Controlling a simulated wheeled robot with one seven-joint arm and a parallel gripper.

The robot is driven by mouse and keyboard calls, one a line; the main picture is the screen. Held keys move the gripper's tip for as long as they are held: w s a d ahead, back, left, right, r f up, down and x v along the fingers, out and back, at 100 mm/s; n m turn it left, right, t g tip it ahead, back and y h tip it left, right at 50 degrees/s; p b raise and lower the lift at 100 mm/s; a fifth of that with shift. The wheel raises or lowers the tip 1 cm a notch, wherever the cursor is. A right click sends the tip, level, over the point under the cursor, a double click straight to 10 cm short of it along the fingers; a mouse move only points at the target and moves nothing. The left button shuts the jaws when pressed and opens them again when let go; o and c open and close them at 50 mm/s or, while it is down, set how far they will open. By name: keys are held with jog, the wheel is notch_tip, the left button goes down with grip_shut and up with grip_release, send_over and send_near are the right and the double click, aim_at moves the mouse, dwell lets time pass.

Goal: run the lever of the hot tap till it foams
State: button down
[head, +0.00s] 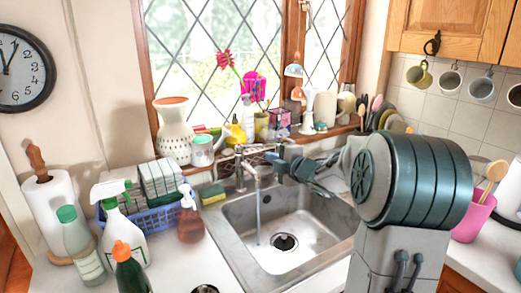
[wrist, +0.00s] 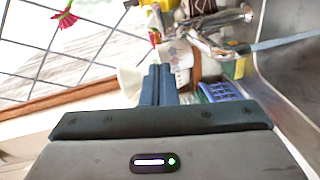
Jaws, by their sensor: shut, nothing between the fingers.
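The chrome tap (head: 240,168) stands at the back of the steel sink (head: 232,212). A thin stream of water (head: 258,218) falls from its spout towards the drain; I see no foam in the basin. The tap also shows in the wrist view (wrist: 212,28), sideways, with the stream as a pale blue band (wrist: 285,42). My gripper (head: 274,164) is just right of the tap, above the sink's back edge. Its fingers are together and empty in the wrist view (wrist: 158,72). I cannot tell which lever is the hot one, or whether the fingers touch it.
A yellow-green sponge (head: 212,193) and a brown soap bottle (head: 189,220) stand left of the tap. A blue basket (head: 155,221) and spray bottle (head: 125,232) are further left. The sill behind is crowded, with a white vase (head: 174,140). The basin is clear.

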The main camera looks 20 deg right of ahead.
aim_at(263, 145)
jog(key=shift+w+a+f+p, duration=0.1)
jog(key=shift+w+f+p, duration=0.25)
jog(key=shift+w, duration=1.45)
jog(key=shift+w+f+p, duration=0.25)
jog(key=shift+w+p, duration=0.25)
jog(key=shift+w, duration=1.3)
jog(key=shift+w+a+f+p, duration=0.1)
jog(key=shift+w+f+p, duration=0.25)
jog(key=shift+w, duration=1.45)
jog(key=shift+w+d, duration=1.1)
jog(key=shift+w, duration=0.25)
jog(key=shift+s, duration=0.15)
